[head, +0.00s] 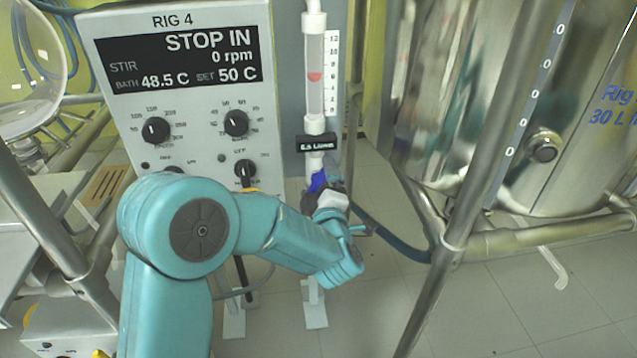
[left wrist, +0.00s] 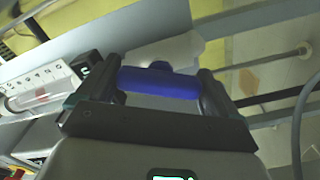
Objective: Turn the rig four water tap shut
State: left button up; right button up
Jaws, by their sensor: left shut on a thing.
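The rig four control panel (head: 180,110) reads STOP IN, 0 rpm, bath 48.5 C and set 50 C. To its right stands a clear upright flow tube (head: 315,85) with a red float, and a small black readout (head: 317,143) below it, too small to read surely. The blue tap handle (head: 318,181) is just under the readout, partly hidden by my left gripper (head: 328,190). In the left wrist view the blue handle (left wrist: 158,82) lies crosswise between both fingers, and the gripper is shut on it. How the handle stands to its pipe is unclear. My right gripper is not in view.
A large steel vessel (head: 500,100) marked Rig and 30 L stands at the right, behind a slanted metal post (head: 465,210). A dark blue hose (head: 390,232) runs right from near the tap. A glass vessel (head: 30,60) is at the far left. Tiled floor lies below.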

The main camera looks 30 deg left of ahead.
pick_arm(q)
jog(key=shift+m, duration=0.3)
jog(key=m+p, duration=0.2)
jog(key=m, duration=0.3)
jog(key=shift+r+m, duration=0.1)
jog(key=shift+m, duration=0.2)
jog(key=m+p, duration=0.1)
jog(key=m, duration=0.2)
jog(key=shift+p, duration=0.3)
jog(key=shift+m+p, duration=0.55)
jog(key=shift+m, duration=0.95)
jog(key=shift+f, duration=0.2)
jog(key=o, duration=0.7)
